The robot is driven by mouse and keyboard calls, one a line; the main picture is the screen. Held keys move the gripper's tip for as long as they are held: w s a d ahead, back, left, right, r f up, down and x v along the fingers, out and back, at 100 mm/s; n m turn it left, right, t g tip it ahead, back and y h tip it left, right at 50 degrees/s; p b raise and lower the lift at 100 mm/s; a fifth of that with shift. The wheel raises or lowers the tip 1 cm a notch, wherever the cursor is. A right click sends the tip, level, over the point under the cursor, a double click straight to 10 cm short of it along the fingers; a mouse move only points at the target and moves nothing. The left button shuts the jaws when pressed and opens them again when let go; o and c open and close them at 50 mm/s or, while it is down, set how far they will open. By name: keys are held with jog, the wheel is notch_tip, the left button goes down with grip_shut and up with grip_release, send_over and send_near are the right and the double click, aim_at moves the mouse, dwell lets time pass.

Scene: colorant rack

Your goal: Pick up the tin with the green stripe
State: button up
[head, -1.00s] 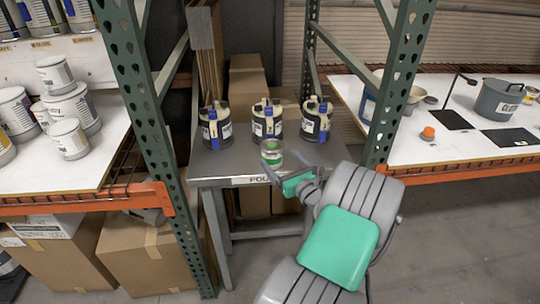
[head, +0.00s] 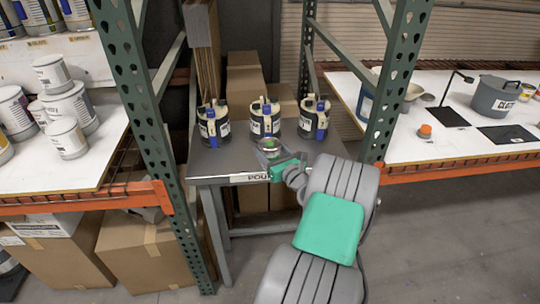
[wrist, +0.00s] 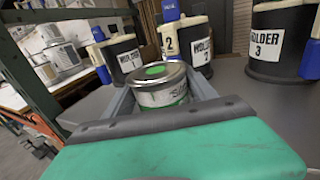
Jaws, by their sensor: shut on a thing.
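The tin with the green stripe (wrist: 160,86) is a small metal can with a green dot on its lid and green on its label. It stands between the jaws of my gripper (wrist: 158,100) in the wrist view, with its lower part hidden by the gripper body. In the head view my gripper (head: 272,155) reaches over the front edge of the grey table (head: 225,168), shut on the tin (head: 268,146). The tin looks upright. I cannot tell whether its base touches the table.
Black holders (head: 213,126) with blue clips stand in a row behind the tin, close to my gripper. Green rack posts (head: 150,130) flank the table. White cans (head: 66,138) fill the left shelf. The right shelf bears a grey pot (head: 497,97) and an orange-capped item (head: 425,131).

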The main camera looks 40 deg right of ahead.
grip_shut()
dwell(0.4)
jog(key=shift+r, duration=0.15)
